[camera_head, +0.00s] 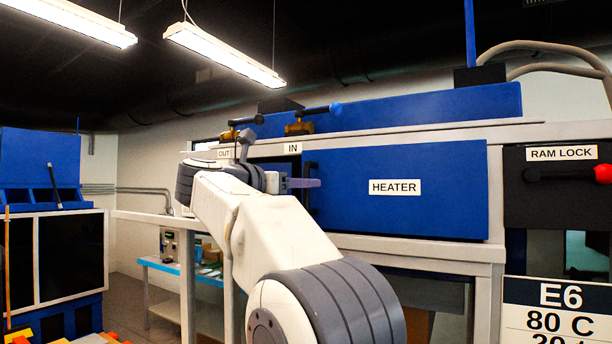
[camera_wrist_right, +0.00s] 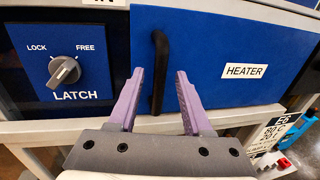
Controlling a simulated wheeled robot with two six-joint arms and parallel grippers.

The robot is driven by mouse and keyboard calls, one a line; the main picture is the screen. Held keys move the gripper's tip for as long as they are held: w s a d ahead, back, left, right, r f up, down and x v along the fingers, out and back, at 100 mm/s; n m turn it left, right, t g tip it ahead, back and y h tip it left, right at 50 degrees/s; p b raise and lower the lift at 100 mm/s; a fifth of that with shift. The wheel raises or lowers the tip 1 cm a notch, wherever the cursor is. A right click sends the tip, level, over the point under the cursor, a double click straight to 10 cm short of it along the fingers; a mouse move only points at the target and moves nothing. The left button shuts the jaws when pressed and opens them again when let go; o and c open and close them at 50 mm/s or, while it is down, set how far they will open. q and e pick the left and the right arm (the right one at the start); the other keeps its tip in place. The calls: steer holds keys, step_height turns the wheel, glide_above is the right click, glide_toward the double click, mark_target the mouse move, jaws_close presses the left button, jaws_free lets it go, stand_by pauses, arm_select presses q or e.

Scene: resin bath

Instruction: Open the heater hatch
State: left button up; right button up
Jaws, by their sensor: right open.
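The heater hatch (camera_head: 440,215) is a blue panel with a white HEATER label, and it looks closed. It also fills the upper right of the right wrist view (camera_wrist_right: 215,75). Its black upright handle (camera_wrist_right: 159,70) is near its left edge. My right gripper (camera_wrist_right: 160,74) is open, with purple fingers on either side of the handle in that picture; I cannot tell whether they touch it. In the head view the right gripper (camera_head: 308,183) is at the handle and partly hides it. My left gripper is not in view.
A grey LATCH knob (camera_wrist_right: 64,71), marked LOCK and FREE, sits left of the hatch; its bar slants. The black RAM LOCK panel (camera_head: 540,205) with a red-ended lever (camera_head: 602,173) is at right. OUT and IN valves (camera_head: 299,128) are above. A white frame beam (camera_head: 420,249) runs below.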

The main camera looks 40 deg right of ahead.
steer(key=shift+w+d, duration=0.25)
steer(key=shift+d, duration=0.7)
jaws_close()
stand_by(0.8)
